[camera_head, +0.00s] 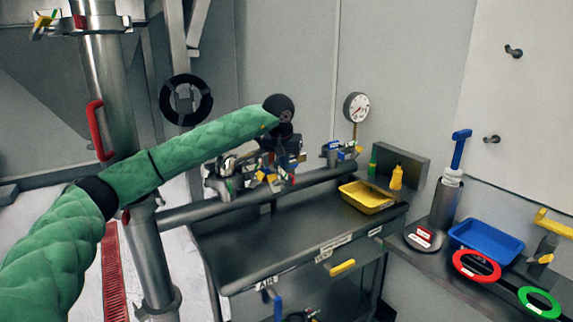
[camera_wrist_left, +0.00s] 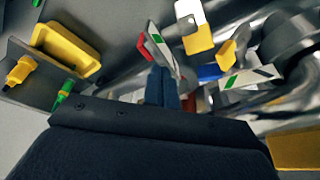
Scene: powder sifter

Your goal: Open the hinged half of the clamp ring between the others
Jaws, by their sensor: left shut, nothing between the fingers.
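Several clamps sit along the horizontal steel pipe (camera_head: 200,211). The middle clamp ring (camera_head: 268,178) has yellow, white and red parts and is largely hidden behind my left wrist and gripper. One clamp (camera_head: 222,178) is left of it and another with blue parts (camera_head: 333,150) is to the right. My left gripper (camera_head: 291,166) is at the middle clamp. In the left wrist view my shut fingers (camera_wrist_left: 164,88) are between a red, white and green marked piece (camera_wrist_left: 160,48) and a similar marked piece (camera_wrist_left: 248,78). Contact and the hinged half's angle cannot be told.
The pipe runs over a dark bench (camera_head: 245,245) with a yellow tray (camera_head: 367,205), a yellow bottle (camera_head: 396,178) and a gauge (camera_head: 357,107). A vertical column (camera_head: 115,110) stands left. A blue tray (camera_head: 487,240) and red and green rings are right.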

